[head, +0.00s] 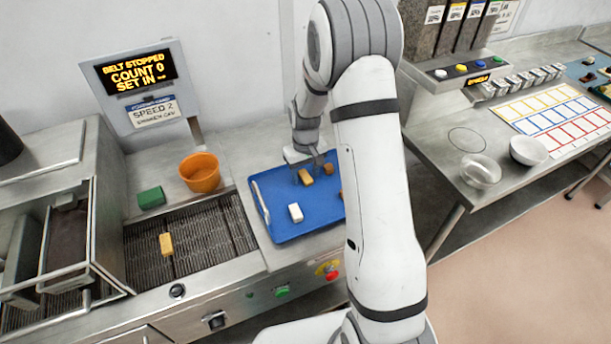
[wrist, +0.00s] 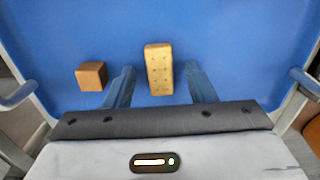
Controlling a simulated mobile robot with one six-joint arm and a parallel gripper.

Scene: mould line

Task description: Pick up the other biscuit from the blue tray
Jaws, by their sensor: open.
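The blue tray (head: 290,232) lies right of the belt in the head view, and its blue floor (wrist: 230,40) fills much of the wrist view. A tan biscuit with dotted holes (wrist: 159,69) lies on the tray; it also shows in the head view (head: 305,177). My gripper (wrist: 161,86) is open over the tray, with a finger on each side of the biscuit and a gap at both sides. Another biscuit (head: 166,244) lies on the dark belt. The gripper's height above the tray is hard to tell.
A brown cube (wrist: 91,76) lies just left of my left finger in the wrist view. An orange pot (head: 200,172) and green block (head: 151,198) stand behind the belt (head: 208,239).

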